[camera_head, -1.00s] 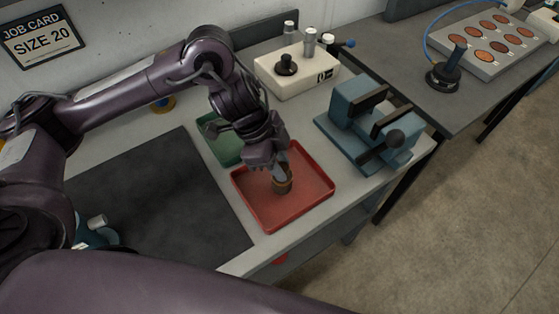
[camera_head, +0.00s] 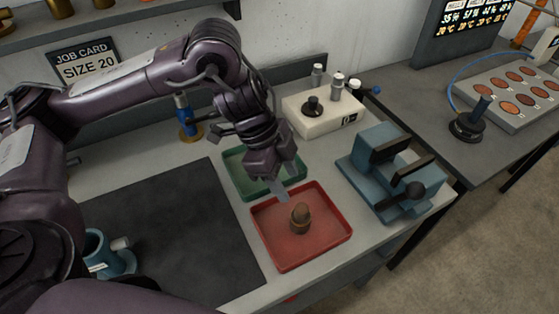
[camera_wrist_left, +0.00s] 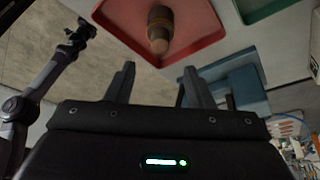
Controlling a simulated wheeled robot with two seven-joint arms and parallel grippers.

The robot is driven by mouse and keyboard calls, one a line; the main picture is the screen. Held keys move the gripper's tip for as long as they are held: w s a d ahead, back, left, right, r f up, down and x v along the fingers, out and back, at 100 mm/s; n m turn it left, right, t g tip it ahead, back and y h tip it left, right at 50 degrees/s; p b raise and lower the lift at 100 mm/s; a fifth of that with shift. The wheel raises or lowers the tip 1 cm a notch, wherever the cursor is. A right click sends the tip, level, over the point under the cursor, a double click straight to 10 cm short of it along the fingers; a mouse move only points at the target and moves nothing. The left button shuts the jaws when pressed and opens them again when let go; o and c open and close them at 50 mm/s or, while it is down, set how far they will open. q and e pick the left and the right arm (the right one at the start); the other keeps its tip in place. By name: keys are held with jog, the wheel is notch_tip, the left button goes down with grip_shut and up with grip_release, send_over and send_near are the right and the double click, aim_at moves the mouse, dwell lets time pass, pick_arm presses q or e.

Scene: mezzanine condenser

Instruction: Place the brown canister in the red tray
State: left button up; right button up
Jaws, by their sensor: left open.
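The brown canister (camera_head: 300,218) stands upright inside the red tray (camera_head: 280,263), a little right of its middle. In the left wrist view the canister (camera_wrist_left: 160,28) shows beyond the fingers, on the floor of the red tray (camera_wrist_left: 112,27). My left gripper (camera_head: 281,192) is open and empty. It hangs above the far edge of the red tray, behind and left of the canister and apart from it. In the left wrist view its two fingers (camera_wrist_left: 158,85) are spread with nothing between them.
A green tray (camera_head: 232,163) sits just behind the red one. A blue vise (camera_head: 392,175) stands to the right, and a white box with knobs (camera_head: 325,118) at the back. A dark mat (camera_head: 165,235) lies left. A blue holder (camera_head: 105,252) stands at the near left.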

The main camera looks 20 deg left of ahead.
pick_arm(q)
jog(key=shift+p+v, duration=0.3)
jog(key=shift+v, duration=1.4)
